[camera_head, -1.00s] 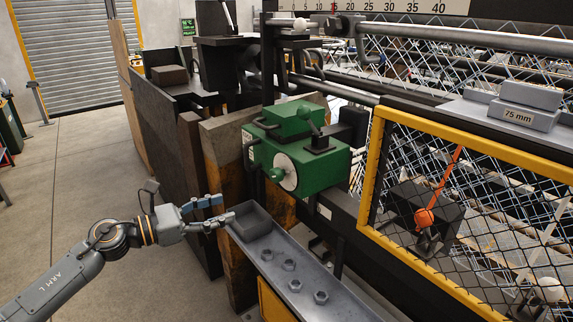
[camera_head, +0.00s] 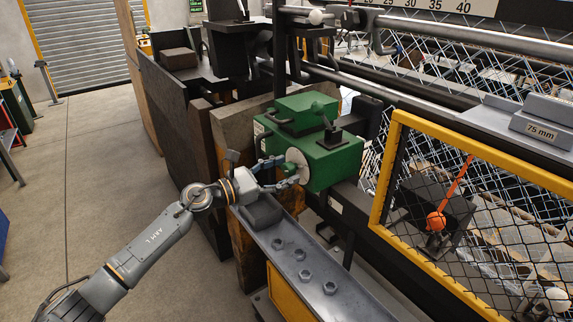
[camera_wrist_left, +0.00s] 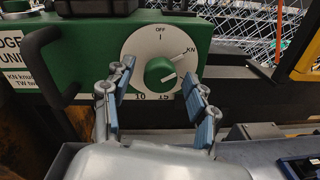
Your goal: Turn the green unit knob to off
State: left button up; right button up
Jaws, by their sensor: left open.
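The green unit (camera_head: 325,155) is a green box with a white round dial on its front. In the left wrist view the dial (camera_wrist_left: 138,42) reads OFF at the top and KN at upper right. The green knob (camera_wrist_left: 158,72) sits at its centre; a pale mark shows on its lower right, but I cannot tell its exact setting. My left gripper (camera_head: 283,172) is open in front of the dial. In the left wrist view its blue-padded fingers (camera_wrist_left: 162,105) stand either side of and below the knob, with nothing between them. My right gripper is not in view.
A grey rail with several bolts (camera_head: 305,275) runs below my left gripper, with a dark block (camera_head: 263,212) at its end. A black handle (camera_wrist_left: 48,65) sticks out left of the dial. A yellow-framed mesh guard (camera_head: 385,180) stands to the right. Open floor lies left.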

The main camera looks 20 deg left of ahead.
pick_arm(q)
jog(key=shift+w+d, duration=0.4)
jog(key=shift+w, duration=0.05)
jog(key=c, duration=1.2)
jog(key=shift+o, duration=0.2)
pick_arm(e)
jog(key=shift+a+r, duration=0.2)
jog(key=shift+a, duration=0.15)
